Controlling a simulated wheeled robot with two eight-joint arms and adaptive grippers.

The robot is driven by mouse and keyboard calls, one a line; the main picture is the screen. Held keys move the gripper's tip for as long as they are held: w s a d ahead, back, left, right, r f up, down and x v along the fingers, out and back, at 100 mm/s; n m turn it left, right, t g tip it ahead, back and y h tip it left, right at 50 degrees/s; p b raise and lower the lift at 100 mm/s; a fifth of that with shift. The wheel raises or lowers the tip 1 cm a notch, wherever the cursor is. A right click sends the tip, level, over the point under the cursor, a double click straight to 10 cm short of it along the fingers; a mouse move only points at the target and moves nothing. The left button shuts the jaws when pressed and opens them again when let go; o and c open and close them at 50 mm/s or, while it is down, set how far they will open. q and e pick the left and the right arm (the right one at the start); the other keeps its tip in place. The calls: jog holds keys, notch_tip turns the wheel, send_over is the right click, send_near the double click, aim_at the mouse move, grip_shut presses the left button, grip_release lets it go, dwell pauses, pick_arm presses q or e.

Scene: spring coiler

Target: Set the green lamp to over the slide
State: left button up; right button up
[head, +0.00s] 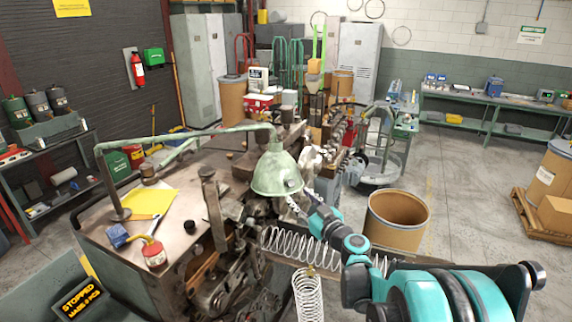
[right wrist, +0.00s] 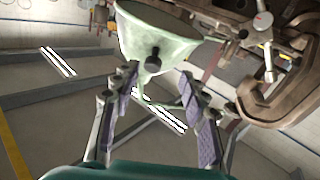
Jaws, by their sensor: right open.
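The green lamp has a pale green conical shade (head: 277,172) hanging from a jointed green arm (head: 190,133) whose post stands at the machine's left end. In the head view the shade hangs over the front middle of the machine. My right gripper (head: 294,203) is just below and right of the shade. In the right wrist view the shade (right wrist: 155,35) with a dark knob is ahead of my open right gripper (right wrist: 160,90), whose fingers are on either side of its lower part. I cannot tell whether they touch it. I cannot make out the slide with certainty. My left gripper is not in view.
The spring coiler's top (head: 150,207) holds a yellow paper (head: 152,202), a blue item and a red-based oil can (head: 153,252). Coil springs (head: 300,247) lie near my right arm. A brown drum (head: 396,220) stands on the floor to the right. A sign (head: 80,298) reads stopped.

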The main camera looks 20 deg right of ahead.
aim_at(292, 185)
jog(key=shift+h, duration=0.3)
jog(key=w, duration=0.7)
jog(key=shift+w+r+p, duration=0.3)
jog(key=shift+r+p, duration=0.1)
grip_shut()
jog(key=shift+s, duration=0.1)
